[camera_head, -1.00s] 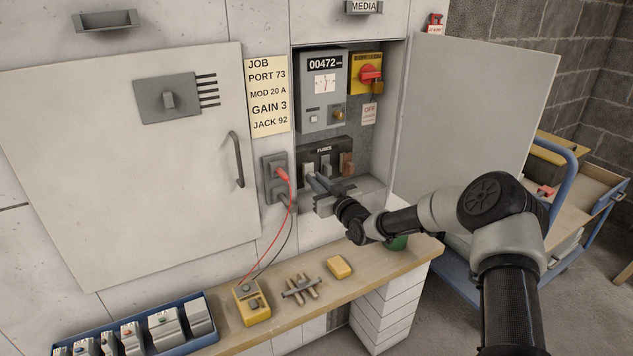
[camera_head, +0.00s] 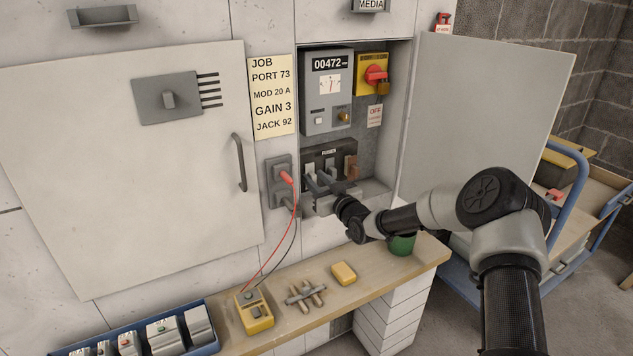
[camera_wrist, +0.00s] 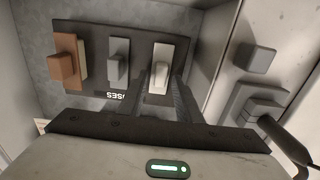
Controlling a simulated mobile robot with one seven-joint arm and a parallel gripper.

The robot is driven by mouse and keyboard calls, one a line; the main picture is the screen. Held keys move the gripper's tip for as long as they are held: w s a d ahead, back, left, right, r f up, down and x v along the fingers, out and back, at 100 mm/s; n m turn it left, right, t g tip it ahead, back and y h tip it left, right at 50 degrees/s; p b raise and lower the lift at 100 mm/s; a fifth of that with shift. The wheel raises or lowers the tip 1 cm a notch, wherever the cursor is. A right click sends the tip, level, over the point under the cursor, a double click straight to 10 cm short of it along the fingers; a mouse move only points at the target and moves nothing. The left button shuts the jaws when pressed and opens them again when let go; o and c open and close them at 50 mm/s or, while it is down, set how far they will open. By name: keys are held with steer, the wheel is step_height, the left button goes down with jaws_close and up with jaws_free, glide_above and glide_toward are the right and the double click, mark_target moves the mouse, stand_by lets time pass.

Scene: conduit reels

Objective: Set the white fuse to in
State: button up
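The white fuse (camera_wrist: 161,66) sits in the dark fuse panel (camera_head: 341,154) inside the open cabinet. In the wrist view it is the rightmost of the fuses, beside a grey fuse (camera_wrist: 118,62) and a brown fuse (camera_wrist: 66,62). In the head view the white fuse (camera_head: 308,170) is at the panel's left end, partly hidden by my gripper. My gripper (camera_wrist: 168,84) is at the white fuse, with its fingers apart and the fuse's end between or just beyond the tips. I cannot tell whether they touch it.
A meter (camera_head: 326,112) and a red-handled yellow switch (camera_head: 372,84) are above the fuses. The open door (camera_head: 480,115) stands at the right. A shelf (camera_head: 388,280) runs below.

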steer(key=p+v, duration=0.2)
steer(key=v, duration=1.5)
steer(key=shift+s+d+p, duration=0.2)
steer(key=shift+p, duration=0.1)
